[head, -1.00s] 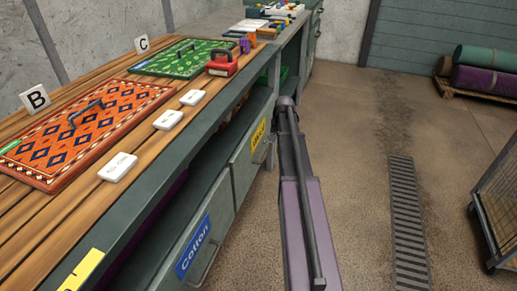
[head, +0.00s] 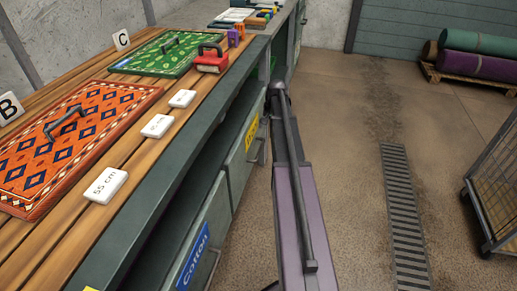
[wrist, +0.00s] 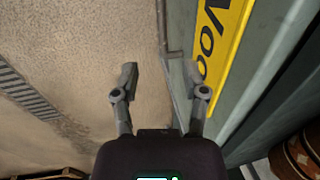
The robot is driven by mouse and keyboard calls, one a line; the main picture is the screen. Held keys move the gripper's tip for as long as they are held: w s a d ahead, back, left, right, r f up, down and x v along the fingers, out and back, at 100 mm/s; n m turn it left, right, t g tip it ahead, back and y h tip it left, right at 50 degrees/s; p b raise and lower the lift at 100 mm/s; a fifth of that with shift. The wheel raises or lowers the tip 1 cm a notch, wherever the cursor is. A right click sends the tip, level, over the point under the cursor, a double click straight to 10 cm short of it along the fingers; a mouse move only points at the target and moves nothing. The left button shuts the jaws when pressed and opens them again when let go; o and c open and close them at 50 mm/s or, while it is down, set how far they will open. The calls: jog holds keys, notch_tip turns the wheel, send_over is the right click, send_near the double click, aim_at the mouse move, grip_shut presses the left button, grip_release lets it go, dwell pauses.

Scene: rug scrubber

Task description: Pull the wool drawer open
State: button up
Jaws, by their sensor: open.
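The wool drawer (head: 243,150) is a grey-green drawer front with a yellow label, under the bench on the left in the head view. It looks closed. In the wrist view its yellow label (wrist: 222,35) reads "Woo", partly cut off. Its grey bar handle (wrist: 164,28) stands out from the front at the upper middle. My gripper (wrist: 160,84) is open and empty. Its fingers point toward the handle, which lies ahead between their lines, and the right finger is close to the drawer face. I cannot tell any contact. In the head view my arm hides the gripper.
The cotton drawer (head: 203,245) with a blue label is nearer along the bench (head: 150,215). Rug samples and white tags lie on top. A wire cart (head: 492,190) stands at the right, and rolled rugs (head: 482,65) lie at the back. The floor around the drain grate (head: 402,215) is clear.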

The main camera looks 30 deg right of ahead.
aim_at(260, 150)
jog(key=shift+w+a+f, duration=0.1)
jog(key=shift+a, duration=0.05)
jog(key=f+b, duration=0.4)
jog(key=w+a+f+b, duration=0.1)
jog(key=f+b, duration=0.4)
jog(key=w+f+b, duration=0.1)
jog(key=f+b, duration=0.3)
jog(key=shift+a+f+b, duration=0.2)
jog(key=shift+a+b, duration=0.1)
jog(key=shift+a, duration=0.05)
dwell(0.4)
dwell(0.4)
grip_shut()
